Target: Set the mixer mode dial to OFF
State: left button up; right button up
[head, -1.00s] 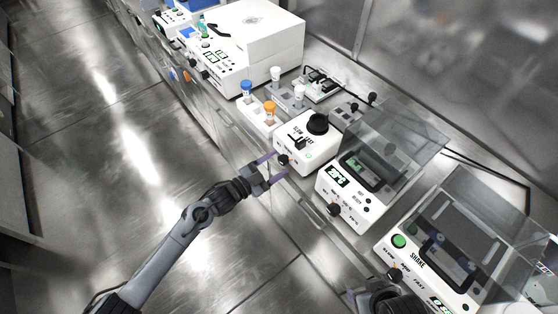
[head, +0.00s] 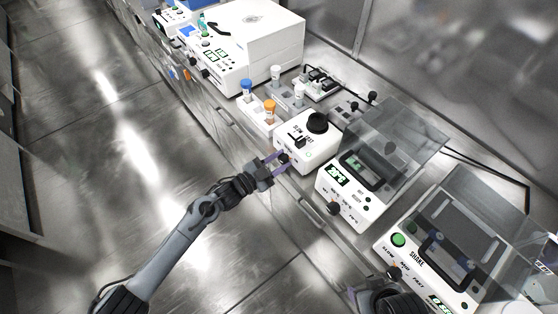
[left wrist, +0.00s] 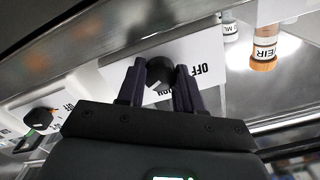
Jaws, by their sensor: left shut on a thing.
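The mixer (head: 322,151) is a white box with a black cup on top, in the middle of the head view. Its black mode dial (head: 284,157) is on the front face. My left gripper (head: 275,164) is shut on the dial, one finger on each side. In the left wrist view the dial (left wrist: 160,71) sits between the fingertips.
To the right stand a heater-like device (head: 350,190) with a clear lid and a shaker (head: 420,255). A rack with capped tubes (head: 262,120) and a large white machine (head: 262,45) stand to the left. The floor in front of the bench is clear.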

pick_arm(q)
jog(key=shift+n, duration=0.3)
jog(key=n, duration=0.2)
jog(key=shift+n, duration=0.3)
jog(key=n, duration=0.3)
jog(key=shift+n, duration=0.3)
jog(key=n+p, duration=0.1)
jog(key=n, duration=0.2)
jog(key=shift+n, duration=0.3)
jog(key=n+p, duration=0.1)
jog(key=n, duration=0.2)
jog(key=shift+r+n, duration=0.1)
jog(key=shift+n, duration=0.2)
jog(key=n+p, duration=0.2)
jog(key=n, duration=0.3)
jog(key=shift+n, duration=0.3)
jog(key=n+p, duration=0.1)
jog(key=n, duration=0.3)
jog(key=shift+n, duration=0.3)
jog(key=shift+n+p, duration=0.4)
jog(key=shift+n, duration=0.4)
